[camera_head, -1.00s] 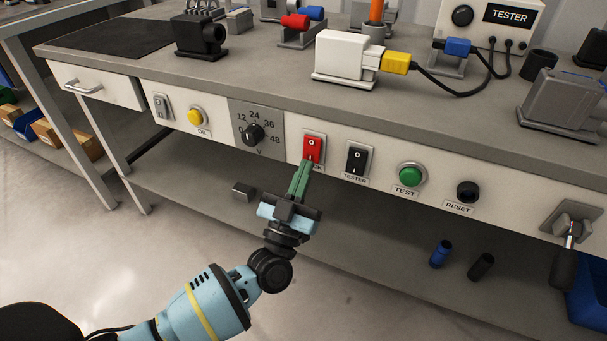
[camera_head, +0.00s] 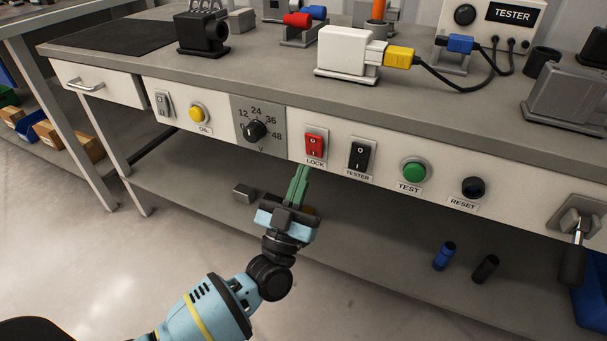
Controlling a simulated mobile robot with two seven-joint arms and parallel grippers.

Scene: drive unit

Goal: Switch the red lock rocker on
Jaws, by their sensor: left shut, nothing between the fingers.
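The red lock rocker (camera_head: 314,145) sits in a light frame on the white front panel, above the label LOCK (camera_head: 315,162). Its O mark is at the top and its I mark at the bottom, and both show. I cannot tell for sure which half is pressed in. My left gripper (camera_head: 302,170) is shut and empty, its green fingers pointing up at the panel. The fingertips are just below and left of the LOCK label, apart from the rocker in the picture. My right gripper is not in view.
Beside the rocker are a voltage dial (camera_head: 255,131) on the left and a black TESTER rocker (camera_head: 358,155) on the right. Further right are a green TEST button (camera_head: 414,171) and a dark RESET button (camera_head: 473,187). A lower shelf (camera_head: 370,235) runs under the panel.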

